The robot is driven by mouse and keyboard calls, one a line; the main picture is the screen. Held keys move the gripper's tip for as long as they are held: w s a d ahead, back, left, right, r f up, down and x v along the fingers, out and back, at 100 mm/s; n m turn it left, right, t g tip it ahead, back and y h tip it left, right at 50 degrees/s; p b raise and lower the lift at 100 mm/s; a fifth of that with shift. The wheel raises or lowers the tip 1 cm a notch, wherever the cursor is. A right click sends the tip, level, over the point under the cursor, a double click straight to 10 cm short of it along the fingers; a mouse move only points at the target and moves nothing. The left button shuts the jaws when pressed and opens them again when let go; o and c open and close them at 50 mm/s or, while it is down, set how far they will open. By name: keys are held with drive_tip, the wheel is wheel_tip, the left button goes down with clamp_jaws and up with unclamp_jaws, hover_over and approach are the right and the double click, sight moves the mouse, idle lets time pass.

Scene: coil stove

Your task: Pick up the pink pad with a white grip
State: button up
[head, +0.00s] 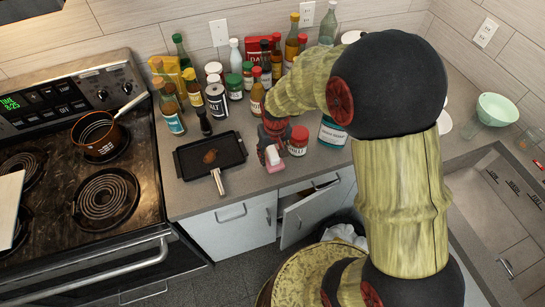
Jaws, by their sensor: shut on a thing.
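The pink pad with a white grip (272,158) is near the front edge of the counter, right of the black griddle pan. Its white grip faces up and its pink part shows below. My gripper (269,147) is above it, shut on the white grip. I cannot tell from this one view whether the pad rests on the counter or hangs just above it. My arm comes in from the right and covers part of the counter behind.
A red-lidded jar (298,140) stands close on the right. Several bottles and jars crowd the back. The stove (75,190) with a copper pot (97,136) is at left, the sink (512,215) at right.

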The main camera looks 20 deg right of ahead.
drive_tip(key=s+r+p, duration=0.2)
drive_tip(key=s+r, duration=0.8)
drive_tip(key=s, duration=0.4)
drive_tip(key=shift+r, duration=0.2)
drive_tip(key=o, duration=0.8)
drive_tip(key=shift+c, duration=0.2)
drive_tip(key=c, duration=0.5)
drive_tip(key=shift+a, duration=0.1)
